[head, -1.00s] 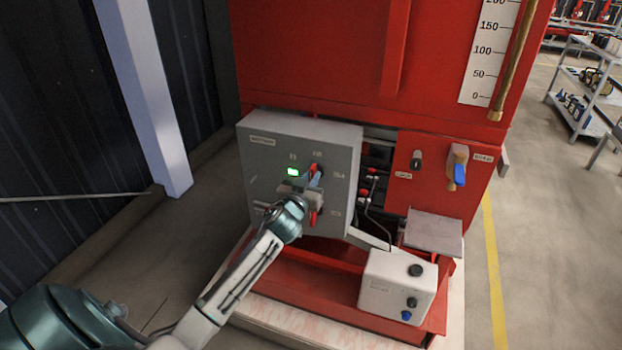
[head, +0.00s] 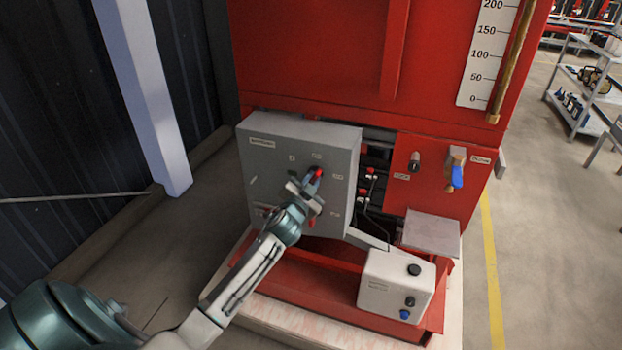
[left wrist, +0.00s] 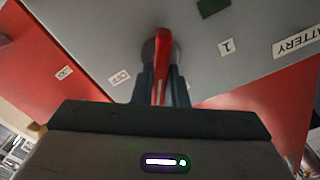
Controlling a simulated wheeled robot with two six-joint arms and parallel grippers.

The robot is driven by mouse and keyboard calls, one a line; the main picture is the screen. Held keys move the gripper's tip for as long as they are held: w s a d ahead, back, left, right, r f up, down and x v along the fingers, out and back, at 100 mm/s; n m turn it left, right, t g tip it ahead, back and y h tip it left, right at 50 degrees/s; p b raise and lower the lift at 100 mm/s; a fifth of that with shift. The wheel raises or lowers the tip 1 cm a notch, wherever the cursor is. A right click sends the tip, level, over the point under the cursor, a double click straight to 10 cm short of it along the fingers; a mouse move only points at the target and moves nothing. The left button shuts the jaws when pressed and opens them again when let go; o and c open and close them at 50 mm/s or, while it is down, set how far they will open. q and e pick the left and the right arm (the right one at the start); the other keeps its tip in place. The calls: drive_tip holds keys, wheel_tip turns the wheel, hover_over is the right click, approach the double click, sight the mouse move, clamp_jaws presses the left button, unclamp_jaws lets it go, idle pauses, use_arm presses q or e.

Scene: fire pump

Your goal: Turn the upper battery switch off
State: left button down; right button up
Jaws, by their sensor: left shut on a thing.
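The upper battery switch (head: 318,173) has a red handle on the front of the grey battery box (head: 265,185). My left gripper (head: 312,185) is at this switch and shut on its handle. In the left wrist view the red handle (left wrist: 163,60) stands between the two dark fingers (left wrist: 160,85), in front of a dark round hub. An OFF label (left wrist: 120,78) is to its left and a "1" label (left wrist: 226,47) to its right. The handle's exact angle is hard to tell. My right gripper is not in view.
A second red switch (head: 312,222) is below, partly hidden by my left gripper. A white box with knobs (head: 398,285) stands at lower right. A red panel with a blue-handled valve (head: 457,176) is right of the grey box. Open floor lies to the left.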

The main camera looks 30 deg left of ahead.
use_arm(q)
drive_tip(key=m+p, duration=0.2)
drive_tip(key=m, duration=0.3)
drive_tip(key=shift+d+m, duration=0.15)
drive_tip(key=shift+m, duration=0.15)
drive_tip(key=m, duration=0.1)
drive_tip(key=m+p, duration=0.1)
drive_tip(key=m, duration=0.3)
drive_tip(key=shift+f+p, duration=0.3)
drive_tip(key=shift+f, duration=0.05)
drive_tip(key=shift+m, duration=0.3)
drive_tip(key=c, duration=1.4)
unclamp_jaws()
drive_tip(key=shift+c, duration=0.2)
drive_tip(key=b+v, duration=0.3)
drive_tip(key=v, duration=0.7)
drive_tip(key=shift+s+d, duration=0.2)
drive_tip(key=shift+s, duration=0.15)
drive_tip(key=shift+f, duration=0.1)
